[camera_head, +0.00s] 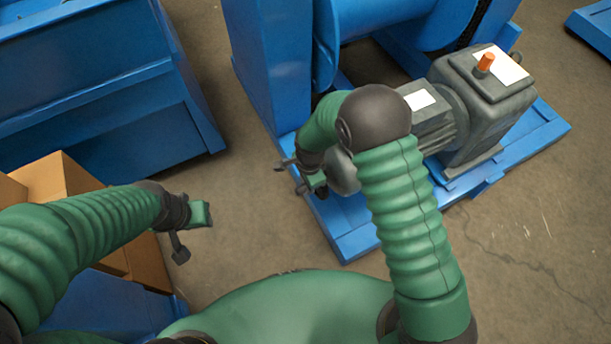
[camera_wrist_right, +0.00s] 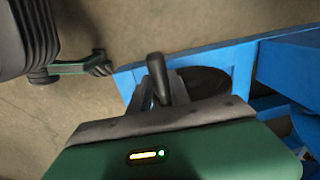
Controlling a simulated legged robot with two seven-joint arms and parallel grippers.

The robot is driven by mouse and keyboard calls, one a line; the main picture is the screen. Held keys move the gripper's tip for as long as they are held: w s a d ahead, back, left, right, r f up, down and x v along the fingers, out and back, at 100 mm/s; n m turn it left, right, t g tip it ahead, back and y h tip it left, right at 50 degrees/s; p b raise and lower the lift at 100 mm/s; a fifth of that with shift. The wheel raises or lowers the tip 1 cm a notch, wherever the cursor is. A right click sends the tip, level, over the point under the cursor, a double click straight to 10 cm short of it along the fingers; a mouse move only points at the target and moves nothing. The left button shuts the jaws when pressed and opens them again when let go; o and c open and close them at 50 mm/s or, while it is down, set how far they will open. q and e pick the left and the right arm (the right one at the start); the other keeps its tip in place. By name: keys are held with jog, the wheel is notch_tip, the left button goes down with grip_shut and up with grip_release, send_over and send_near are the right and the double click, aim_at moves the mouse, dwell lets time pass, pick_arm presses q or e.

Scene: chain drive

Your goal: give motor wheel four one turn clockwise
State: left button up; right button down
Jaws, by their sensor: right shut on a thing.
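The motor wheel (camera_head: 343,174) is a grey disc at the near end of the grey motor (camera_head: 430,120), partly hidden by my right arm. In the right wrist view the wheel (camera_wrist_right: 205,82) is a dark disc, with a dark upright handle (camera_wrist_right: 155,72) standing by its edge. My right gripper (camera_head: 292,174) is at the wheel. In the wrist view its fingers (camera_wrist_right: 158,95) are shut on the handle, one on each side. My left gripper (camera_head: 190,233) hangs empty over the floor at left, fingers apart. I cannot read a number on the wheel.
The motor stands on a blue base (camera_head: 352,240) beside a blue machine frame (camera_head: 265,60). An orange knob (camera_head: 485,62) tops the grey box. A blue bin (camera_head: 110,100) and cardboard boxes (camera_head: 62,175) are at left. Bare floor lies between and at lower right.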

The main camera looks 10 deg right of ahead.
jog(key=shift+s+f, duration=0.15)
jog(key=shift+s, duration=0.15)
jog(key=c, duration=1.2)
grip_release()
jog(key=shift+c, duration=0.2)
jog(key=shift+w, duration=0.1)
notch_tip(320, 180, up, 17)
jog(key=p, duration=0.6)
jog(key=shift+s+d, duration=0.15)
jog(key=shift+s, duration=0.2)
jog(key=shift+f, duration=0.1)
